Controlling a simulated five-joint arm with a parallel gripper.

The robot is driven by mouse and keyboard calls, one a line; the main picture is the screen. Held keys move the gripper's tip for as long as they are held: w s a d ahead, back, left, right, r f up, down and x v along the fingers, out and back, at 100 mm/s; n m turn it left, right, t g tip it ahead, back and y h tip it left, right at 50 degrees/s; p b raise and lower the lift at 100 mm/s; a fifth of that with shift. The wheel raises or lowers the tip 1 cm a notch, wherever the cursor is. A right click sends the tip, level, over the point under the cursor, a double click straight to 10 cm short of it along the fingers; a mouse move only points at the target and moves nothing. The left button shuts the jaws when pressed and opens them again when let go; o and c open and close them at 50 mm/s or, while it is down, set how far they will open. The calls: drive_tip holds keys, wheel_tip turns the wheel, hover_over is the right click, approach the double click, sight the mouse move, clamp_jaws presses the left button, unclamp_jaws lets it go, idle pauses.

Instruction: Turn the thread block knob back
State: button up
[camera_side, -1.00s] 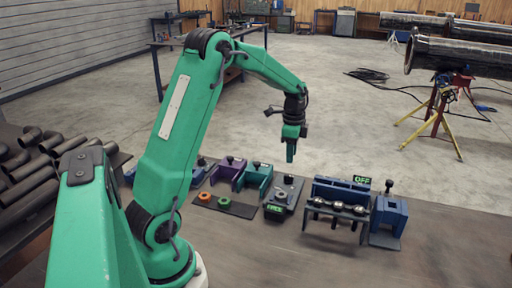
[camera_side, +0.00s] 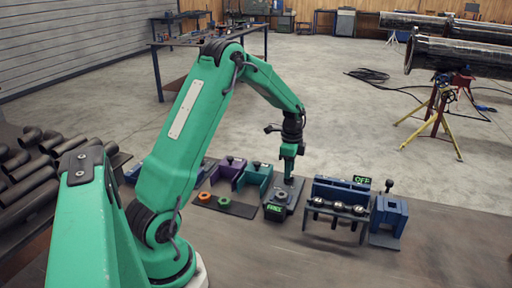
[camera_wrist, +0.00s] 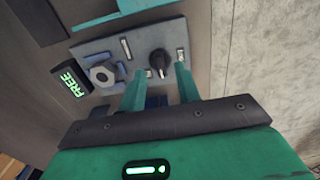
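The thread block (camera_side: 281,203) is a grey plate on the bench. The wrist view shows it (camera_wrist: 110,46) with a hex nut (camera_wrist: 102,74), a slot and a round black knob (camera_wrist: 160,60) with a pale pointer mark. Its display (camera_wrist: 70,82) reads FREE in green. My gripper (camera_side: 289,180) is above the block, pointing down. In the wrist view my gripper (camera_wrist: 161,70) is open, its two green fingers apart with the knob between and just beyond their tips. I cannot tell whether either finger touches the knob.
A blue fixture (camera_side: 340,190) with several metal balls and an OFF display stands to the right, beside a smaller blue block (camera_side: 389,216). Purple (camera_side: 229,172) and teal (camera_side: 258,179) brackets stand left. The front of the bench (camera_side: 400,265) is clear.

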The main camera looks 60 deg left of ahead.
drive_tip(key=shift+f, duration=1.15)
drive_tip(key=shift+c, duration=0.4)
clamp_jaws()
drive_tip(key=shift+n, duration=0.4)
drive_tip(key=n, duration=0.9)
